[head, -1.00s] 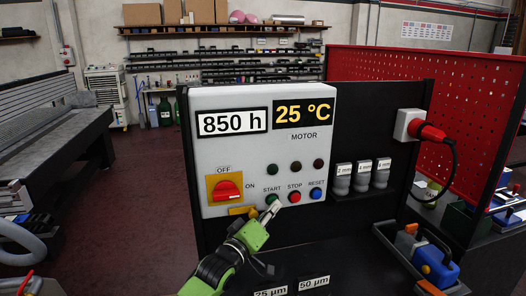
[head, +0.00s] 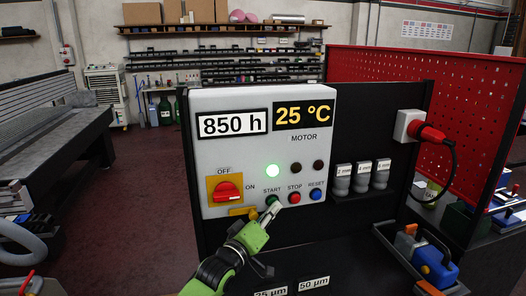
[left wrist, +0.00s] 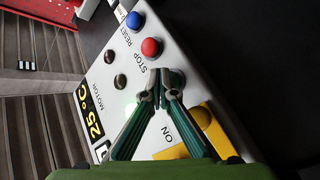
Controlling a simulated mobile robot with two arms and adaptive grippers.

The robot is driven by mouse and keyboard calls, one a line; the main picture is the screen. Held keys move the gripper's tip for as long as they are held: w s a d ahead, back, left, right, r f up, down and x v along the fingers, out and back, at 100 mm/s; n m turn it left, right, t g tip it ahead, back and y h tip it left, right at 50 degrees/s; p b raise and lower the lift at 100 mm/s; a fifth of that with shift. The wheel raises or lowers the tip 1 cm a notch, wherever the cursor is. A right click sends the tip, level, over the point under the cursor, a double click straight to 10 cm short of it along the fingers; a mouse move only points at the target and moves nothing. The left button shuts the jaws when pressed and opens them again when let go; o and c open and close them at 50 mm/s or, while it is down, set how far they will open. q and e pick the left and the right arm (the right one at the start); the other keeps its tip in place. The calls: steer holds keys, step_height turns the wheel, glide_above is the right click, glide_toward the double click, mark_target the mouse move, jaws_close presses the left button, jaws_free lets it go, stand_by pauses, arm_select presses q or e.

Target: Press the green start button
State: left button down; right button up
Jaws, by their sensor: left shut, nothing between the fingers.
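The green start button (head: 272,200) sits under the START label on the light grey motor panel (head: 230,155). My left gripper (head: 273,209) is shut and empty, with its fingertips at the start button and partly over it. In the left wrist view the closed fingertips (left wrist: 165,78) hide the button, so the contact itself does not show. The lamp (head: 273,171) above START glows bright green. The red stop button (head: 294,198) and the blue reset button (head: 316,194) are to the right. My right gripper is not in view.
The red and yellow OFF/ON rotary switch (head: 228,190) is left of the start button, with a yellow part (head: 241,211) below it. A red plug (head: 428,132) is farther right.

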arm_select(q)
steer(key=s+d+p, duration=0.2)
steer(key=s+p, duration=0.2)
steer(key=s, duration=0.1)
steer(key=shift+s, duration=0.35)
stand_by(0.5)
